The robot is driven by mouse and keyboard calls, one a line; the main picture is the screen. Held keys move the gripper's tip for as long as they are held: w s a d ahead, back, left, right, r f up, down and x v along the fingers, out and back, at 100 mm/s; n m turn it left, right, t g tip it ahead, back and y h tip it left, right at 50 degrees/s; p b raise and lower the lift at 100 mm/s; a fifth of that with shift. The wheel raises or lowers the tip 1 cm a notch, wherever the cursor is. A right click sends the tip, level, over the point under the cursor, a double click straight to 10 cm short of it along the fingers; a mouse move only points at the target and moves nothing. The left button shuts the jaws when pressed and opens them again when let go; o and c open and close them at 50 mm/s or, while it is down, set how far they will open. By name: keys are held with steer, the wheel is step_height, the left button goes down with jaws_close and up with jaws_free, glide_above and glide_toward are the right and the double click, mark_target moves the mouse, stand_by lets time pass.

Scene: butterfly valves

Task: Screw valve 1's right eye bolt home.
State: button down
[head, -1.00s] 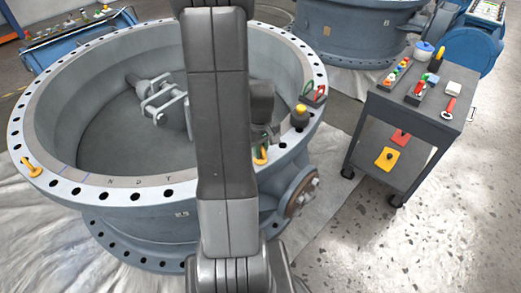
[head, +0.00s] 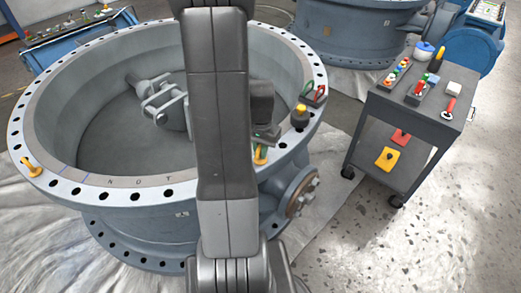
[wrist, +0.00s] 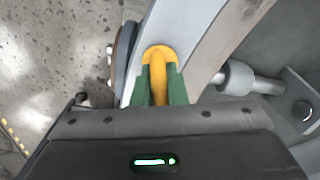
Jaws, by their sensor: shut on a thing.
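Valve 1 (head: 140,228) is the large grey-blue ring lying flat, with holes around its top flange. Its right eye bolt (head: 260,157) is yellow and stands in the flange at the near right, partly hidden by my gripper and arm. My gripper (head: 262,146) comes down over it from above. In the wrist view the green fingertips (wrist: 160,84) are shut on the yellow eye bolt (wrist: 158,56), one on each side. Its round collar shows against the flange; I cannot tell whether it is fully seated. The left eye bolt (head: 32,167) stands at the far left.
A yellow-topped dark object (head: 300,116) and red and green shackles (head: 315,95) sit on the flange, right of my gripper. A grey tool cart (head: 420,98) stands further right. A second valve (head: 350,35) is behind. Open floor lies at lower right.

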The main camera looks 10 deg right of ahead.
steer(key=m, duration=0.5)
steer(key=shift+r, duration=0.1)
stand_by(0.4)
steer(key=c, duration=1.5)
jaws_free()
steer(key=shift+o, duration=0.2)
step_height(320, 180, up, 14)
steer(key=p, duration=0.2)
